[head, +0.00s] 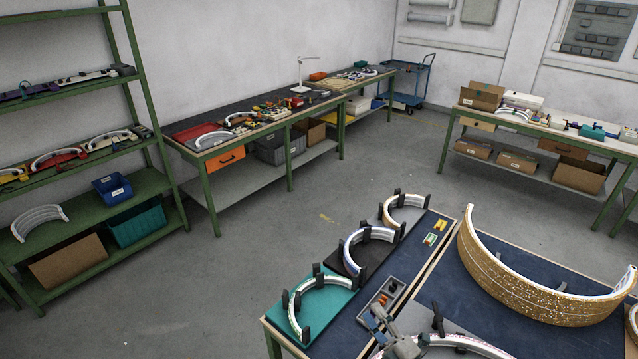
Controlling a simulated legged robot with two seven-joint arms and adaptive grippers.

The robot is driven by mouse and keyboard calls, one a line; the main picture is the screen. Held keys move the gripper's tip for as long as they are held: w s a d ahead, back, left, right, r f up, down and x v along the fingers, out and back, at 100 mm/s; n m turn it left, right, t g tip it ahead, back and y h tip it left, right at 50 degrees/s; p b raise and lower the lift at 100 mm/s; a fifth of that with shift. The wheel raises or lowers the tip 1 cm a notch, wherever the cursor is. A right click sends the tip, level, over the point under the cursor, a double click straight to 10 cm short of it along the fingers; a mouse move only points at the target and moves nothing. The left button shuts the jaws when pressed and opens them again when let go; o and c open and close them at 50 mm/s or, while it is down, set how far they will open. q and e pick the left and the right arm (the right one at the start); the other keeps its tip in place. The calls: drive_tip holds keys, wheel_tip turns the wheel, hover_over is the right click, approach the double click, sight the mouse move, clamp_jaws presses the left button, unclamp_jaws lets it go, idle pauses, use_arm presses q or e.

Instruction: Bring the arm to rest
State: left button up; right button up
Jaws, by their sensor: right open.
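My right gripper (376,320) shows at the bottom of the head view, small and grey, over the near part of the blue-topped workbench (480,305). It is open and I see nothing between its fingers. It appears close to a small grey parts tray (384,294); whether they touch I cannot tell. My left gripper is not in view. A large gold glitter arc (535,290) stands on the right part of the bench.
Another pale arc (455,345) is cut off at the bottom edge. Small yellow and green blocks (434,234) lie near the bench's far end. Green shelves (90,190) stand left, a cluttered bench (250,135) behind, and a white-topped table (545,125) at right. The floor between is clear.

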drive_tip(key=s+d+f+m+g+h, duration=0.2)
drive_tip(key=s+d+f+m+h, duration=0.2)
drive_tip(key=d+f+m+h, duration=0.35)
drive_tip(key=s+d+f+m+g+h, duration=0.3)
drive_tip(key=s+d+f+m+h, duration=0.15)
drive_tip(key=f+m+h, duration=0.45)
drive_tip(key=s+a+f+m+g+y, duration=0.2)
drive_tip(key=s+f+g, duration=0.25)
drive_tip(key=s, duration=0.45)
drive_tip(key=s+a+f+m+g+y, duration=0.25)
drive_tip(key=s+f+g, duration=0.2)
drive_tip(key=s, duration=0.55)
wheel_tip(320, 180, down, 24)
drive_tip(key=n+g, duration=0.1)
drive_tip(key=s+d+f+g, duration=0.1)
drive_tip(key=s+d+f, duration=0.2)
drive_tip(key=s+f, duration=1.5)
drive_tip(key=shift+s+g, duration=0.3)
drive_tip(key=shift+s, duration=0.2)
drive_tip(key=shift+d+f, duration=0.1)
drive_tip(key=shift+d, duration=0.05)
